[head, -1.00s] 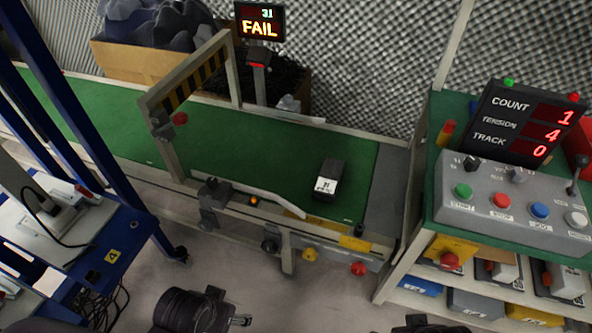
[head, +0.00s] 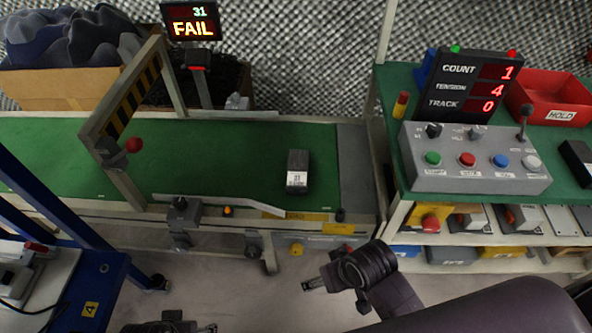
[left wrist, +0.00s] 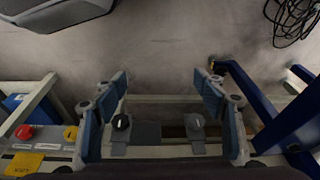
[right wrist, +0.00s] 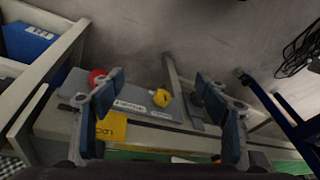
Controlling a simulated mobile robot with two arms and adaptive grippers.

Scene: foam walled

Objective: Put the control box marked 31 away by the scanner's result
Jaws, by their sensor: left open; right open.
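The control box (head: 298,163) is small and dark with a white label reading 31. It lies on the green conveyor belt (head: 240,160) near its right end. The scanner's display (head: 191,21) reads 31 FAIL in the head view. My right gripper (head: 312,285) is open and empty, in front of the conveyor and below the box in the picture. My left gripper (head: 208,329) is at the bottom edge of the head view, partly cut off. Both wrist views show open, empty jaws over the floor and conveyor frame.
A red HOLD bin (head: 556,103) stands on the green bench at right, behind the button panel (head: 475,158) and beside a COUNT display (head: 470,83). A striped arch (head: 130,110) spans the belt. A cardboard box of dark foam (head: 60,88) stands behind. A blue-framed cart (head: 88,285) is at left.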

